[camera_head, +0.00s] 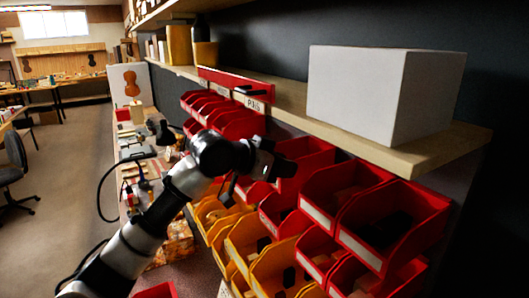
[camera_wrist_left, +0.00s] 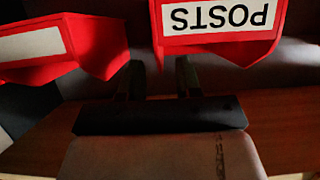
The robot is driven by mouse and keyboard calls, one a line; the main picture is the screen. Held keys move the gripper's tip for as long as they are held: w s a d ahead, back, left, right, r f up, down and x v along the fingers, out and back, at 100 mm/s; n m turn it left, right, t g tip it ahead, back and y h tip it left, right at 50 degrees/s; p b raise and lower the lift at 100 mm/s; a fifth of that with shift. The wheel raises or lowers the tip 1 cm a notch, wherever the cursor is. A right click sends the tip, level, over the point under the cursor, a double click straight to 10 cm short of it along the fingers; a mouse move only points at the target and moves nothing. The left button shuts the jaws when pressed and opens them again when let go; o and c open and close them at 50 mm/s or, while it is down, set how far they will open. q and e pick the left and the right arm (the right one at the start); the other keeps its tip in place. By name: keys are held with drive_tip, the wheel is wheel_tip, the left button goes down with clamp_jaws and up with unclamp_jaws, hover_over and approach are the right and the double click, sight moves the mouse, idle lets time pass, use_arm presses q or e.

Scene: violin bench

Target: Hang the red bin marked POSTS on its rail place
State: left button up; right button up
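The red bin marked POSTS (camera_wrist_left: 218,48) shows upside down at the top of the left wrist view, its white label facing the camera. In the head view, a red bin with a lettered white label (camera_head: 256,104), hard to read, sits at the shelf's front edge. My left gripper (camera_head: 262,172) is in front of the rack of bins, below that shelf. The tip of one finger meets the POSTS bin's lower edge in the picture; contact cannot be told. My right gripper is not in view.
Another red bin (camera_wrist_left: 65,48) with a blank label is beside the POSTS bin. Red bins (camera_head: 395,225) and yellow bins (camera_head: 250,238) fill the rack closely. A white box (camera_head: 360,95) stands on the wooden shelf (camera_head: 425,150) above. Bench clutter lies to the left.

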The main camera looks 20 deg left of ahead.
sight(292, 188)
use_arm(q)
drive_tip(key=shift+p+x, duration=0.5)
drive_tip(key=shift+x, duration=1.15)
clamp_jaws()
